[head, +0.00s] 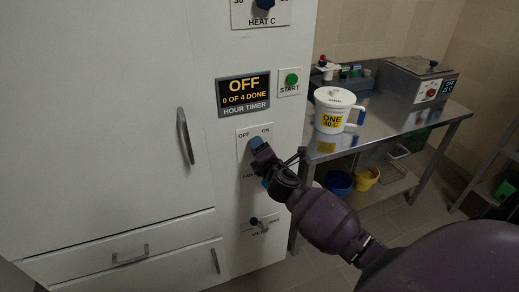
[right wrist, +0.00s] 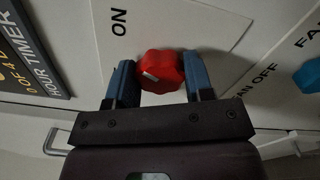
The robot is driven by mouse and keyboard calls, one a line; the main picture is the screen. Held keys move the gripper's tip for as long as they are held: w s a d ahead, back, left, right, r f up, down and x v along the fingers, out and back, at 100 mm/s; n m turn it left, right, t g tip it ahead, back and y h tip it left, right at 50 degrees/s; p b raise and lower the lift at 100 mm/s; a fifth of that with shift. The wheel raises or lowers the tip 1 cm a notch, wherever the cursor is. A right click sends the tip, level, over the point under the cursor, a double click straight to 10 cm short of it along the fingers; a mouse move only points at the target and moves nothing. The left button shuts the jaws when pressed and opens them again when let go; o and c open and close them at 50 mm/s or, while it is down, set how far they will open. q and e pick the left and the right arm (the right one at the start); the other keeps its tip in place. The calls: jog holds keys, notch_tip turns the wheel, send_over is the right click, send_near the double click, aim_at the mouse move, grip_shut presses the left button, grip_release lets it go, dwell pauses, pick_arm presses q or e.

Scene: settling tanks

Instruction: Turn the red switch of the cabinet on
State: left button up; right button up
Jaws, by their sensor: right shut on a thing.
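The red switch (right wrist: 163,71) is a round lobed knob with a white mark, on a pale plate (right wrist: 220,30) of the white cabinet (head: 140,95). My right gripper (right wrist: 160,78) is shut on it, with one blue finger on each side. The word ON shows at the upper left of the plate in the right wrist view. In the head view my right gripper (head: 258,144) covers the knob below the OFF and ON marks. The timer display (head: 244,94) reads OFF and 0 OF 4 DONE. My left gripper is not in view.
A green START button (head: 292,79) sits above the switch plate, and a valve lever (head: 262,224) below. A blue knob (right wrist: 309,76) is near the gripper. A door handle (head: 186,136) juts out at left. A steel table (head: 400,131) with a white jug (head: 333,101) stands at right.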

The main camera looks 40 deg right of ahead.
jog(key=shift+m, duration=0.6)
jog(key=o, duration=0.9)
jog(key=shift+s, duration=0.1)
jog(key=v, duration=1)
jog(key=shift+s, duration=0.35)
jog(key=shift+m, duration=0.3)
